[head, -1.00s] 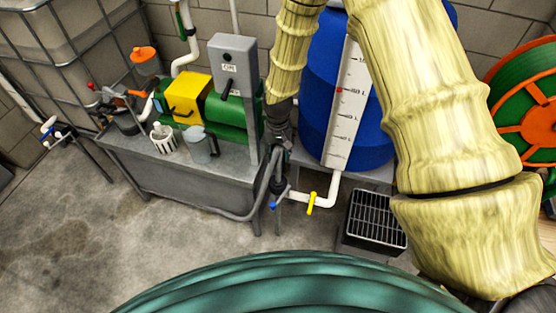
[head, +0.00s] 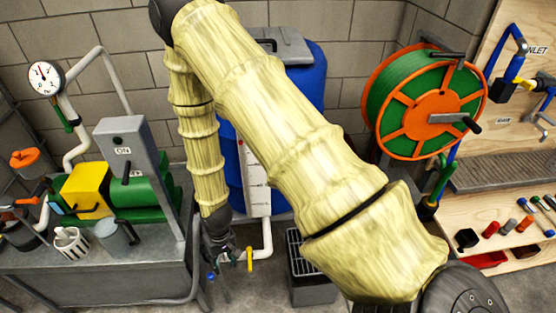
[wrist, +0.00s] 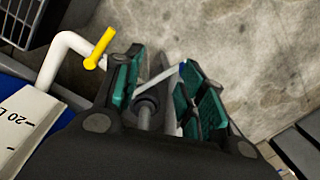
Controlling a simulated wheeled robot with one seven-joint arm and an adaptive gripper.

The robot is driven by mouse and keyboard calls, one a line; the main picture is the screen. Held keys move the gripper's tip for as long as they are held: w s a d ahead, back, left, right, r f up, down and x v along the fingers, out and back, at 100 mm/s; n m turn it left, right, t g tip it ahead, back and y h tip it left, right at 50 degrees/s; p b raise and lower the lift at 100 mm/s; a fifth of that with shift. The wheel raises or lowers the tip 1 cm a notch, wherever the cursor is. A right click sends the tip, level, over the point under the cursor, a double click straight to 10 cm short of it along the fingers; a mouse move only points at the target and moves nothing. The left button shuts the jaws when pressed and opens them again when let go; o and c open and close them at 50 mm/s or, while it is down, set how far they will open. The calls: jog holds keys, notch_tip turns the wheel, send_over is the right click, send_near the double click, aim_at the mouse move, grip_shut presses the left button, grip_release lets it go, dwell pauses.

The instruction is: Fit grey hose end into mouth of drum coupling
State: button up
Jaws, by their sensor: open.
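The blue drum (head: 305,92) stands behind my arm, with a white level scale on its front. A white pipe with a yellow valve handle (head: 250,259) comes from its foot; the handle also shows in the wrist view (wrist: 99,49). The grey hose (head: 192,278) rises beside the bench toward my gripper (head: 218,262), left of the handle. In the wrist view my gripper (wrist: 163,88) is open, with teal pads. A grey tube with a dark collar (wrist: 146,108) lies between the fingers; I cannot tell if they touch it. The coupling's mouth is not clear to see.
The bench (head: 90,275) with a green and yellow pump (head: 85,190) is at left. A black grated box (head: 312,287) stands right of the valve. A hose reel (head: 422,103) and a wooden tool board (head: 520,200) are at right. Bare floor shows in the wrist view.

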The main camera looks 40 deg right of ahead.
jog(key=s+d+f, duration=0.2)
jog(key=s, duration=0.9)
jog(key=s+d+f+n+h, duration=0.1)
jog(key=s+d+f, duration=0.1)
jog(key=s, duration=1)
jog(key=shift+s+f, duration=0.2)
jog(key=shift+f, duration=0.65)
